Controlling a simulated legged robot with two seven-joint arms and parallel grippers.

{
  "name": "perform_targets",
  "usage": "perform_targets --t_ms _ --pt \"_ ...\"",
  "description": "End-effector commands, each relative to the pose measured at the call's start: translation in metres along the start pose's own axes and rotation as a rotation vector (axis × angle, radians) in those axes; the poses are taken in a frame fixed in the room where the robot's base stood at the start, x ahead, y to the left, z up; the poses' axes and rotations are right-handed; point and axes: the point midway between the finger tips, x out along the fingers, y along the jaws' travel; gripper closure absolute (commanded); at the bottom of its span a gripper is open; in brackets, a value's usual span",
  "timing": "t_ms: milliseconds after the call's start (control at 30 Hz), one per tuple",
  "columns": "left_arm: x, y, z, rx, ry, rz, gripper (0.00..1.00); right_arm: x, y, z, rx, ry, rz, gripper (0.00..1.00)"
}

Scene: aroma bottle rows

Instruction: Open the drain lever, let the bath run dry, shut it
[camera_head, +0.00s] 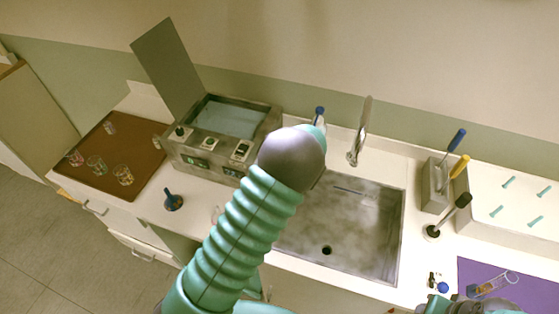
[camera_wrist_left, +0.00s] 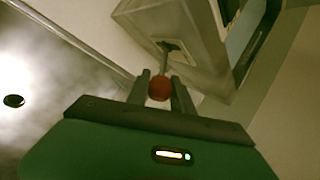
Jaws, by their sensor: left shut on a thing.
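The bath (camera_head: 205,148) is a grey metal box on the counter. Its lid (camera_head: 167,67) stands up at the back, and bluish water (camera_head: 231,118) shows inside. In the left wrist view the drain lever is a thin rod ending in a red knob (camera_wrist_left: 159,88), coming out of the side of the bath (camera_wrist_left: 187,27). My left gripper (camera_wrist_left: 160,92) is shut on this knob, one finger on each side. In the head view my left arm hides the gripper and the lever. I cannot tell whether the drain is open; no outflow shows. My right gripper's fingers do not show.
The sink (camera_head: 380,225) with its tap (camera_head: 359,135) lies right of the bath. A brown tray (camera_head: 95,140) with several glasses is at left. A tool holder (camera_head: 433,188), a white rack (camera_head: 520,225) and a purple mat (camera_head: 475,268) with a tube stand at right.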

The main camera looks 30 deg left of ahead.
Motion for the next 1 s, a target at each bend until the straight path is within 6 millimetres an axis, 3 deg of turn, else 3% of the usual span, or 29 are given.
perform_targets --t_ms 67,100,233,533,667,1000 --pt "0.0 0.0 0.002 -0.003 -0.004 0.0 1.0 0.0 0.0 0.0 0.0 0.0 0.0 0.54" --pt "0.0 0.0 0.002 -0.003 -0.004 0.0 0.68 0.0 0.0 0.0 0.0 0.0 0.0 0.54" --pt "0.0 -0.001 0.001 -0.003 -0.004 0.0 0.51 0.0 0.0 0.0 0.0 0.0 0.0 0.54" --pt "0.0 -0.001 0.0 -0.001 -0.003 -0.001 0.5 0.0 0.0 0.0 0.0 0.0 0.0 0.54" --pt "-0.012 -0.001 -0.001 -0.001 -0.001 -0.002 0.5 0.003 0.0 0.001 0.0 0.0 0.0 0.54" --pt "-0.106 0.0 -0.002 -0.003 0.004 -0.004 0.5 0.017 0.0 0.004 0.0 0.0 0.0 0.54"
